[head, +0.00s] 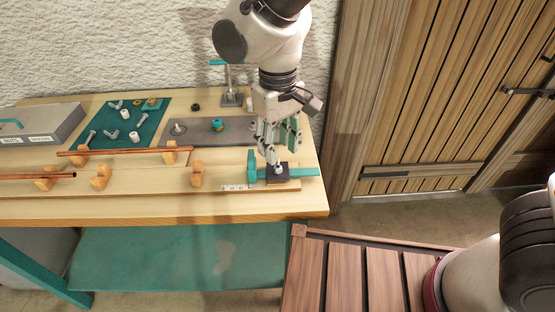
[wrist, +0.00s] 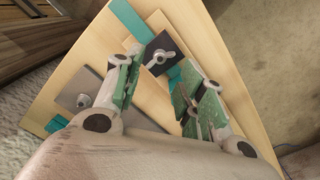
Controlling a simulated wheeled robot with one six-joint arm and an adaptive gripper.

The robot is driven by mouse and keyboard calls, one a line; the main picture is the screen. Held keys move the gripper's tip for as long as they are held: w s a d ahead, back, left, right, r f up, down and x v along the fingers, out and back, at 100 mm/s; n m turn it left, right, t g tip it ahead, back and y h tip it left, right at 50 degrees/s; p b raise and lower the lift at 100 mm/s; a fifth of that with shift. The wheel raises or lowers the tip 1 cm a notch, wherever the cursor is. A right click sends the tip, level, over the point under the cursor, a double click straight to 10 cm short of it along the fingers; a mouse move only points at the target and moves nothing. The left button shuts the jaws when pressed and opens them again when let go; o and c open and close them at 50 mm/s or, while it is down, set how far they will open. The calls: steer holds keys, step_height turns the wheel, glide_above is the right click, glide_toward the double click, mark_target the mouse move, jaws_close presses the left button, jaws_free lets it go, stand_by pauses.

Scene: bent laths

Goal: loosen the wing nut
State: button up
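The grey metal wing nut (wrist: 161,56) sits on a dark square block (wrist: 172,42) at the bench's right end. In the head view the wing nut (head: 277,168) shows just below my fingertips, on the same block (head: 281,181). My gripper (head: 272,150) points down close above it. In the wrist view my gripper (wrist: 160,88) has its green-padded fingers wide apart, with nothing between them. The wing nut lies beyond the fingertips there, and I see no finger touching it. A teal bar (head: 303,172) runs under the block.
Copper rods (head: 125,152) lie on wooden supports (head: 101,177) to the left. A grey plate (head: 205,139) with studs and a green mat (head: 123,115) with loose hardware lie behind. A grey box (head: 40,128) is at the far left. A slatted wooden surface (head: 345,275) is in front.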

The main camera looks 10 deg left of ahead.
mark_target(278, 167)
step_height(278, 167, down, 5)
steer(key=shift+f, duration=0.2)
steer(key=shift+c, duration=0.2)
